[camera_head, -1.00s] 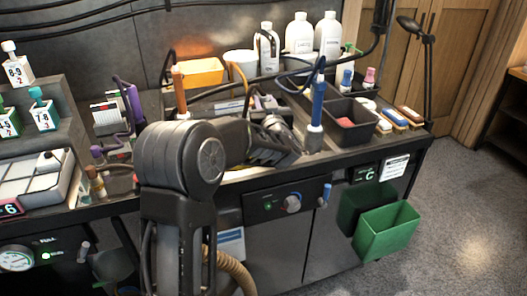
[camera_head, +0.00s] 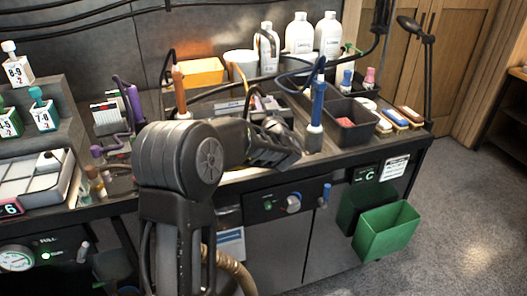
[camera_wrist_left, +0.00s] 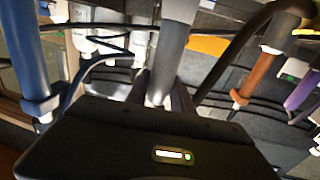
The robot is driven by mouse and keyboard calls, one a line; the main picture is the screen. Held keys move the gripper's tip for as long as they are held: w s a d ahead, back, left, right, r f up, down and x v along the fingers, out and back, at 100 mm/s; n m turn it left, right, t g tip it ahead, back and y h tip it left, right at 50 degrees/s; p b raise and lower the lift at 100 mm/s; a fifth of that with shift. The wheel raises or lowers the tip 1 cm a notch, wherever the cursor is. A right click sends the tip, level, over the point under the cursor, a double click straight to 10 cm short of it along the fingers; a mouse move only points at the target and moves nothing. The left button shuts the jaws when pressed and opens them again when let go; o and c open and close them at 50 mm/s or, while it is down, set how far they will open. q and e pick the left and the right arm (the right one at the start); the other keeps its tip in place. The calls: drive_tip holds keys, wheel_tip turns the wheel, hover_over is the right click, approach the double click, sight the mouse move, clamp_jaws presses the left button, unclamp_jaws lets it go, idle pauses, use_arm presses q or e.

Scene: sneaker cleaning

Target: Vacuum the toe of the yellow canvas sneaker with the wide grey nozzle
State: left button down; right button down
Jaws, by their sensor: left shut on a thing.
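My left gripper (camera_head: 276,148) is over the front part of the bench, between a brown-orange tool and a blue tool. In the left wrist view its jaws are shut on a grey tube-shaped tool (camera_wrist_left: 170,62), which looks like the grey nozzle's handle. The tool's working end is hidden, so its width cannot be told. In the head view the gripper and my arm hide most of the tool. I cannot make out the yellow canvas sneaker in either view. My right gripper is not in view.
The blue tool (camera_head: 316,105) stands right of the gripper, the brown-orange tool (camera_head: 180,92) left. A black bin (camera_head: 352,122), brushes (camera_head: 393,117) and white bottles (camera_head: 299,34) stand around. A green bin (camera_head: 386,232) hangs off the bench front. Hoses cross above the bench.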

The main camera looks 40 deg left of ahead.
use_arm(q)
drive_tip(key=shift+v, duration=1.55)
drive_tip(key=shift+w+d, duration=0.1)
drive_tip(key=shift+w, duration=0.1)
idle(0.5)
drive_tip(key=shift+s+x, duration=0.2)
drive_tip(key=shift+x, duration=1.5)
drive_tip(key=shift+a, duration=0.25)
drive_tip(key=shift+s+d, duration=0.1)
drive_tip(key=shift+d, duration=0.15)
drive_tip(key=shift+v, duration=1.55)
drive_tip(key=shift+d, duration=0.1)
idle(0.7)
